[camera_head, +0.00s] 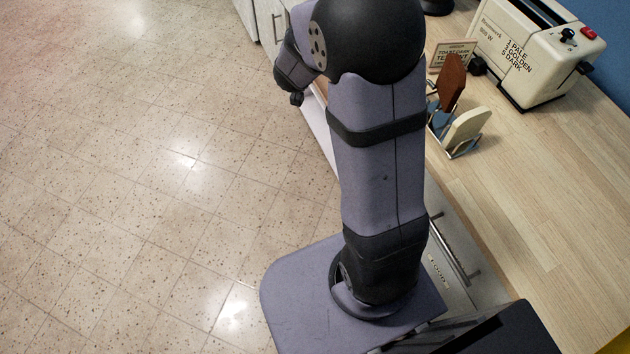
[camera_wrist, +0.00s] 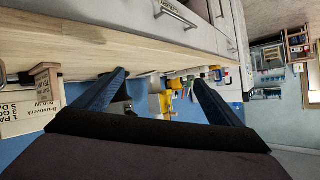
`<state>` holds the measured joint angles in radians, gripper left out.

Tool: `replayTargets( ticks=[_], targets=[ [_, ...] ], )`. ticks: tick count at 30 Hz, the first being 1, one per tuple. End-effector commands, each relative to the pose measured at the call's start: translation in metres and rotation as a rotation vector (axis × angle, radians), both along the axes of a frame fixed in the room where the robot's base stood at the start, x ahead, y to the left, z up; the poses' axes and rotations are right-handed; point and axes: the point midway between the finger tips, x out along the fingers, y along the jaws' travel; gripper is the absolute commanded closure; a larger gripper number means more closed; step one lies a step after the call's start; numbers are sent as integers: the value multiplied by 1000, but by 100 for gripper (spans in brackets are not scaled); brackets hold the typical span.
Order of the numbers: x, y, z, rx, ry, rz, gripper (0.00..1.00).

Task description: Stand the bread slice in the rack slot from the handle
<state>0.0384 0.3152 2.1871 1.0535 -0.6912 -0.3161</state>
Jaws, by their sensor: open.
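In the head view a metal rack (camera_head: 438,122) stands on the counter just right of my arm. A dark brown slice (camera_head: 452,82) stands in its far part. A pale bread slice (camera_head: 467,126) stands leaning in its near part. My arm hides part of the rack's left side, and I cannot make out its handle. In the wrist view my gripper (camera_wrist: 160,78) is open, its two blue fingers apart with nothing between them. The wrist view is upside down and shows neither rack nor slices. The fingers are not clear in the head view.
A cream toaster (camera_head: 535,50) stands behind the rack; its lettered side shows in the wrist view (camera_wrist: 18,112). A small sign card (camera_head: 452,52) is beside it. The wooden counter (camera_head: 540,200) is clear in front. Drawers (camera_wrist: 190,20) lie below the counter edge.

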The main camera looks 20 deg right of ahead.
Motion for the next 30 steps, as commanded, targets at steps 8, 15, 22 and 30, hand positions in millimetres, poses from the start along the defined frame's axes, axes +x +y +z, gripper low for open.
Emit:
replayTargets(
  ticks=[8,15,22,30],
  targets=[
    [-55,139,-50,203,341,568,10],
    [-185,179,-89,256,788,831,10],
    [-269,165,-98,238,1079,885,10],
    [-289,158,-98,230,1151,888,10]
  ],
)
